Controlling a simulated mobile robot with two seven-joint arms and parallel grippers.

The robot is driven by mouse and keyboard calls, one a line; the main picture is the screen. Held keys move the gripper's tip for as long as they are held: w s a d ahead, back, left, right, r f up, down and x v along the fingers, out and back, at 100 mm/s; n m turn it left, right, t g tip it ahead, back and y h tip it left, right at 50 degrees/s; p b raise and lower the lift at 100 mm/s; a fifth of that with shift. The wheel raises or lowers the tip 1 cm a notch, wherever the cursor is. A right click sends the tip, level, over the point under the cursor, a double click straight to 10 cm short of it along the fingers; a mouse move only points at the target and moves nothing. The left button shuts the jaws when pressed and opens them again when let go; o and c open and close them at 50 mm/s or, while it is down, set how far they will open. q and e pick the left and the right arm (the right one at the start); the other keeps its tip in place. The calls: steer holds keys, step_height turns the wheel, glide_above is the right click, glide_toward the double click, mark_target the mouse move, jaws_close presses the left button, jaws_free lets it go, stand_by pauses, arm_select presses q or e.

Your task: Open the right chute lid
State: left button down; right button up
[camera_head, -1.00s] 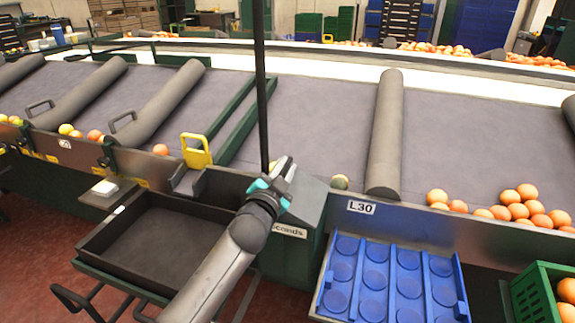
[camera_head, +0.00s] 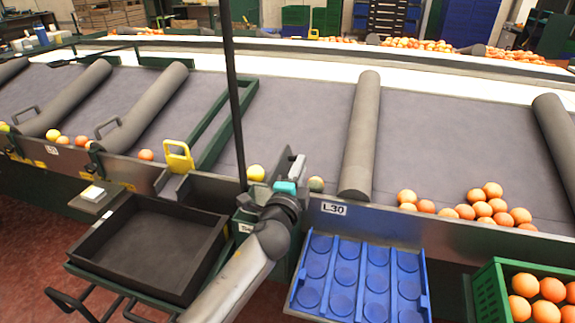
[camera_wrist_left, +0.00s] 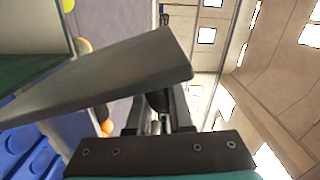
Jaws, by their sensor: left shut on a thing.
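The chute lid is a flat grey plate that fills the upper left of the left wrist view (camera_wrist_left: 120,85), tilted, with its edge between my fingers. My left gripper (camera_head: 293,172) is shut on it at the belt's front edge; its fingers show in the left wrist view (camera_wrist_left: 158,115). In the head view the lid is mostly hidden behind my gripper and forearm. The dark green chute box below, with a partly covered white label (camera_head: 245,227), is also mostly hidden by my arm. My right gripper is not in view.
A yellow fruit (camera_head: 255,172) and a greenish one (camera_head: 316,184) lie on either side of my gripper. A blue tray (camera_head: 427,290) and a green crate (camera_head: 490,280) of oranges stand right. An empty black tray (camera_head: 200,285) and a yellow handle (camera_head: 178,157) are left. A dark pole (camera_head: 233,100) rises behind.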

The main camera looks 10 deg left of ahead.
arm_select(q)
steer(key=shift+d+m, duration=0.7)
steer(key=shift+d, duration=0.25)
steer(key=c, duration=0.8)
jaws_free()
steer(key=shift+c, duration=0.2)
steer(key=shift+s, duration=0.15)
steer(key=s+p, duration=0.1)
steer(key=s, duration=1.4)
steer(key=shift+a, duration=0.2)
steer(key=shift+a+f, duration=0.1)
